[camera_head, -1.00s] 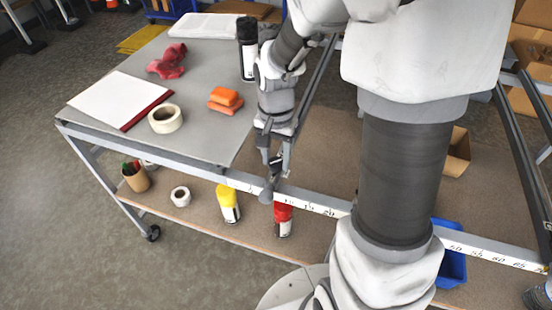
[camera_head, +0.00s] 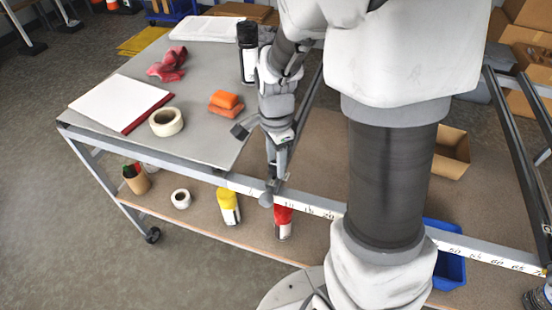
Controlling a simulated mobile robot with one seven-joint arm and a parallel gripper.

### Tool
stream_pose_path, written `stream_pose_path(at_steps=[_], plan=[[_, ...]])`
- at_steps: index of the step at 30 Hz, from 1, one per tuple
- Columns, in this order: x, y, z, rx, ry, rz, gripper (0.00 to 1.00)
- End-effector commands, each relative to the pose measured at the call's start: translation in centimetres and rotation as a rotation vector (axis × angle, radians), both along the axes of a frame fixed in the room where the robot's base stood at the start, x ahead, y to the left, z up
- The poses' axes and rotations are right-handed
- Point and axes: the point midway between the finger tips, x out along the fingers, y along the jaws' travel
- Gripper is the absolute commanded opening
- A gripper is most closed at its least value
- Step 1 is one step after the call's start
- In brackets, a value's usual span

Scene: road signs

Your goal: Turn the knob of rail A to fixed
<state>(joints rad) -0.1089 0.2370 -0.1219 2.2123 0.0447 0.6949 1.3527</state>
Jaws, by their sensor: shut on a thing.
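Rail A appears to be the long pale rail (camera_head: 316,206) with printed numbers along the front edge of the frame; no letter on it can be read. A grey round knob (camera_head: 266,199) sits at the rail, left of the low numbers. My gripper (camera_head: 271,186) points down at this knob and is shut on it. The fingers partly cover the knob, and any mark for its setting is too small to read.
Yellow (camera_head: 229,207) and red (camera_head: 283,221) bottles stand on the lower shelf.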

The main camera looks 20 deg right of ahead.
Motion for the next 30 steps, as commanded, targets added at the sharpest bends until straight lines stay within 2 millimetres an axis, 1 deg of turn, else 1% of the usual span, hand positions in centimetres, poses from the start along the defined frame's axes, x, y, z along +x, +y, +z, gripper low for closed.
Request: stream_pose_path(at_steps=[6, 17, 18, 20, 21, 22, 23, 30], plan=[[0.08, 0.0, 0.08, 0.0, -0.003, -0.031, 0.0], [0.08, -0.01, 0.06, 0.0, -0.003, -0.035, 0.0], [0.08, -0.01, 0.06, 0.0, -0.003, -0.035, 0.5], [0.08, -0.01, 0.06, 0.0, -0.002, -0.034, 0.61], [0.07, -0.01, 0.06, 0.0, -0.002, -0.034, 0.68], [0.06, -0.01, 0.05, 0.0, -0.002, -0.034, 0.74], [0.06, -0.01, 0.05, 0.0, -0.002, -0.034, 0.77], [0.03, 0.0, 0.03, 0.0, -0.001, -0.033, 0.77]])
